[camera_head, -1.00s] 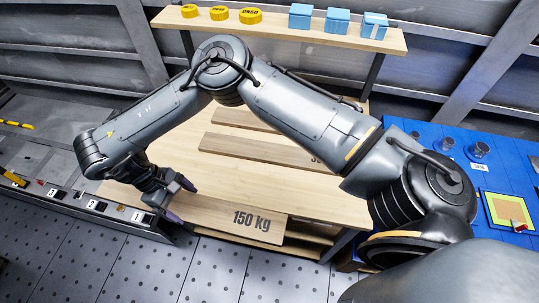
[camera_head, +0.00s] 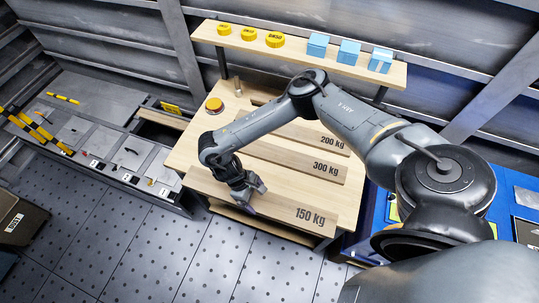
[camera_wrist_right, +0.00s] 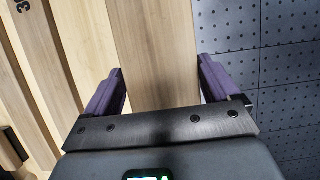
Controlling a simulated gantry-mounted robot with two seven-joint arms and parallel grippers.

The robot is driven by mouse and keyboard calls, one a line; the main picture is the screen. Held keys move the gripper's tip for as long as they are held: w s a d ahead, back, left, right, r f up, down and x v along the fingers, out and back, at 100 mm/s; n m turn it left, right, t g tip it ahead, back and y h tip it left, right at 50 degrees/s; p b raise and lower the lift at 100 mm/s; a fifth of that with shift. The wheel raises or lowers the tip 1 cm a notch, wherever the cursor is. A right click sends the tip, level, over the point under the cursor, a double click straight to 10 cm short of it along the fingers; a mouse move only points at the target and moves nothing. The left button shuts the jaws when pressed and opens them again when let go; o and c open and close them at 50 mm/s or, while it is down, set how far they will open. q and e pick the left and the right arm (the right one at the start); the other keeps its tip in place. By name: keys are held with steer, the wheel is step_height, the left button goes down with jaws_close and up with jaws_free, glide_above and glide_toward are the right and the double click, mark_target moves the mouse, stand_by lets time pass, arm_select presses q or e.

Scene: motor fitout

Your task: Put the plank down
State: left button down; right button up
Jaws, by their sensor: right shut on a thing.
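The plank marked 150 kg (camera_head: 285,209) is a light wooden board lying along the front edge of the wooden workbench (camera_head: 191,152). In the right wrist view, the plank (camera_wrist_right: 155,55) runs between the two purple fingers of my right gripper (camera_wrist_right: 160,85), one finger along each side. The gripper is shut on it. I cannot tell whether the plank rests fully on the bench. My left gripper is out of view.
Planks marked 300 kg (camera_head: 300,160) and 200 kg (camera_head: 325,137) lie behind it. A raised shelf (camera_head: 300,58) holds yellow discs and blue boxes. A tray station (camera_head: 110,150) is at left; the floor (camera_head: 150,235) in front is clear.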

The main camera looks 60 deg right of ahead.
steer(key=b, duration=0.4)
glide_above(273, 187)
steer(key=w, duration=0.2)
steer(key=f, duration=0.6)
steer(key=shift+s+f, duration=0.25)
steer(key=shift+f, duration=0.1)
steer(key=shift+f+b, duration=1.1)
steer(key=shift+f, duration=0.95)
steer(key=o, duration=1.2)
